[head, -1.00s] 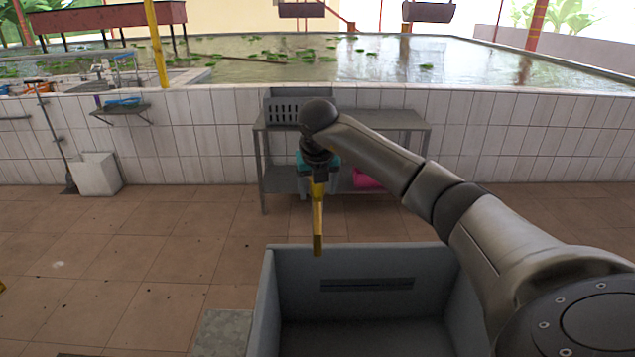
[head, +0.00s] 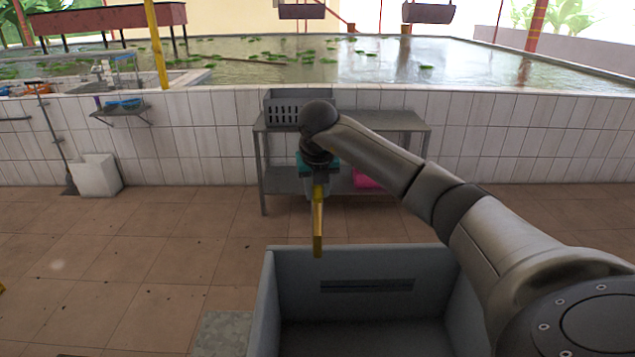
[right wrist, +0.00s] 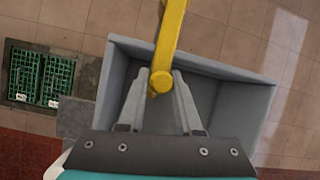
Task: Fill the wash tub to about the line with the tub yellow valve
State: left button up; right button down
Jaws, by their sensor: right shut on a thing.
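The wash tub (head: 262,310) is a grey open box at the bottom centre of the head view. A dark horizontal band (head: 367,285) runs along its inner far wall. The yellow valve (head: 318,225) is a slim bar hanging over the tub's far left corner. In the right wrist view the yellow valve (right wrist: 172,30) runs down from the top edge to my fingertips. My right gripper (right wrist: 160,85) is shut on its end, above the tub. In the head view my right gripper (head: 317,186) is partly hidden by its wrist. I cannot tell the water level. My left gripper is out of view.
A grey metal table (head: 390,122) with a slotted grey crate (head: 284,110) stands against the tiled pond wall (head: 520,130). A white bin (head: 97,175) stands at the left. Green floor grates (right wrist: 38,75) lie beside the tub. Tiled floor is open at the left.

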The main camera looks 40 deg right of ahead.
jog(key=s+d, duration=0.1)
jog(key=d, duration=0.1)
jog(key=s+d, duration=0.1)
jog(key=shift+s+d+b, duration=0.15)
jog(key=shift+d+b, duration=0.2)
jog(key=shift+d, duration=0.15)
